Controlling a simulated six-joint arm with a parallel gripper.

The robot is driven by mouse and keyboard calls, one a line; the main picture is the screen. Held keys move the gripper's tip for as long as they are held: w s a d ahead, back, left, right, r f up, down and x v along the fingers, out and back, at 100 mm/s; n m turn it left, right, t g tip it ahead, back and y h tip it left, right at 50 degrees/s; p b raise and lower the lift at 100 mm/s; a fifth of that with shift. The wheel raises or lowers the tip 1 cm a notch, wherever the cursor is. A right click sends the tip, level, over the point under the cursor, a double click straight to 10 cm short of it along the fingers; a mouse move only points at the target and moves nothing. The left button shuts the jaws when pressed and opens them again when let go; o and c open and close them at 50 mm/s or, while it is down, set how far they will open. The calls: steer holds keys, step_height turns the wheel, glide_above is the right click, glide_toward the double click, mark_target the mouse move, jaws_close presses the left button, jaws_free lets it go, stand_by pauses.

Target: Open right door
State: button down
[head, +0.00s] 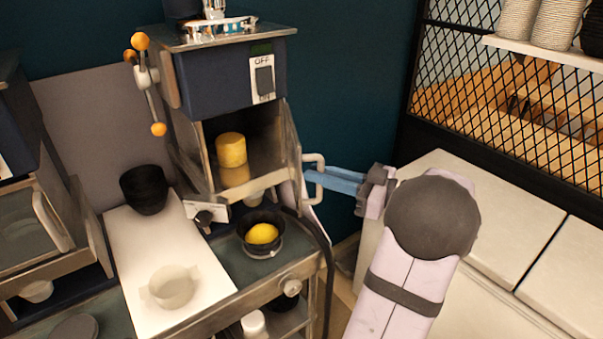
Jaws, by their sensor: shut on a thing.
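The right door (293,140) belongs to the dark blue machine (215,80) in the middle of the head view. It stands swung open along the right side of the machine's compartment and shows nearly edge-on. Its pale handle (318,160) sticks out to the right. My gripper (312,178) has blue fingers and reaches in from the right. Its fingers are shut on the handle. Their tips are partly hidden by the handle. Inside the open compartment stands a yellow cylinder (231,150).
Below the compartment, a black bowl (262,222) holds something yellow. A white board (150,240) carries a pale cup (172,287) and black bowls (145,188). Another machine with a handled door (25,220) stands left. White cabinets (500,210) and a mesh partition (500,90) bound the right.

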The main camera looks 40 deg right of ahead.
steer(key=shift+s+d+r+n+g+y+p, duration=0.1)
steer(key=shift+d+n+g+y+p, duration=0.25)
steer(key=shift+d+n+g+y, duration=0.45)
steer(key=shift+s+d+n+g+y+p, duration=0.15)
steer(key=shift+d+y+p, duration=0.25)
steer(key=shift+d, duration=0.75)
steer(key=shift+s+d+r+n+g+y+p, duration=0.1)
steer(key=shift+d+n+g+y+p, duration=0.25)
steer(key=shift+d+n+y, duration=0.5)
steer(key=shift+d+m, duration=0.2)
steer(key=shift+m, duration=0.1)
steer(key=c, duration=2)
jaws_free()
steer(key=shift+o, duration=1.2)
steer(key=shift+w+f, duration=0.15)
steer(key=shift+w, duration=0.05)
steer(key=shift+s, duration=0.1)
